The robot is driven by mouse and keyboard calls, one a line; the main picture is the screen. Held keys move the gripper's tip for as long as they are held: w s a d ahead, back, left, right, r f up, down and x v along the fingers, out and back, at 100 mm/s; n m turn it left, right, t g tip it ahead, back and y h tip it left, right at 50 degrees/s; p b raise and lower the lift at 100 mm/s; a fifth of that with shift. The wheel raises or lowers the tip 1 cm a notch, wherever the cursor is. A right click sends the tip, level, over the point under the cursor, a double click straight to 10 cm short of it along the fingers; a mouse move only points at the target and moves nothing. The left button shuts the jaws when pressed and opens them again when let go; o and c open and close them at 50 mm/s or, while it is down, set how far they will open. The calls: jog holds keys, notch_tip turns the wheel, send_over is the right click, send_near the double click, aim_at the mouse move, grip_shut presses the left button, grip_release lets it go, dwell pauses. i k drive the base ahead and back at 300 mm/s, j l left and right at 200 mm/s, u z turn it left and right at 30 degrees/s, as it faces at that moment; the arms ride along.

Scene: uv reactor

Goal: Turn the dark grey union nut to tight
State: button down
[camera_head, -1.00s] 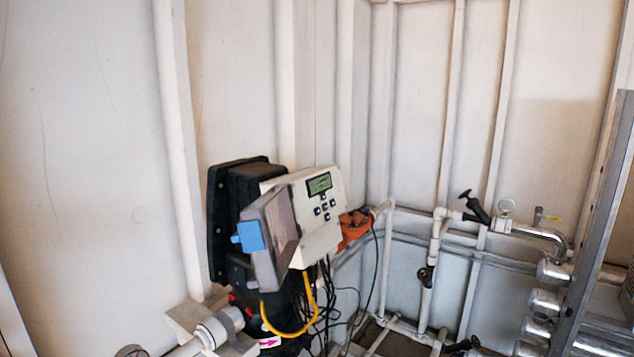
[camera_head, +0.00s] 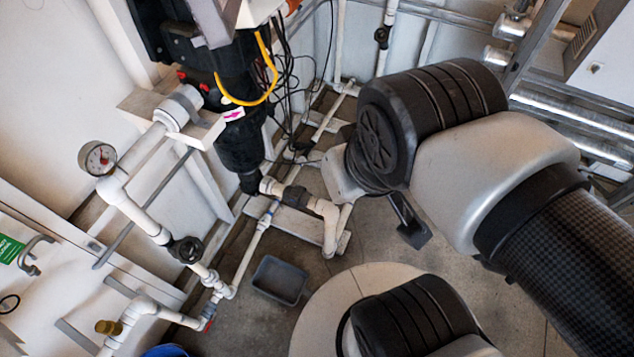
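A dark grey nut (camera_head: 292,198), which looks like the union nut, sits around a white pipe just right of the foot of the black reactor body (camera_head: 240,150). Its thread and how tight it is cannot be made out. My arm reaches in from the right. A dark finger-like piece, seemingly part of my gripper (camera_head: 412,228), shows below the wrist, right of the nut and apart from it in the picture. The rest of my gripper is hidden behind my arm, so its opening does not show.
White pipes with a black valve (camera_head: 186,250) and a round gauge (camera_head: 99,158) run along the left. A grey tub (camera_head: 279,280) stands on the floor below the nut. Black cables (camera_head: 290,75) hang behind. Metal pipes and a frame (camera_head: 545,45) stand upper right.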

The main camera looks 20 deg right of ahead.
aim_at(295, 198)
jog(key=i+l+u, duration=0.1)
jog(key=l, duration=0.2)
jog(key=i+l, duration=0.15)
jog(key=l, duration=0.15)
jog(key=i+l+u, duration=0.25)
jog(key=l, duration=0.35)
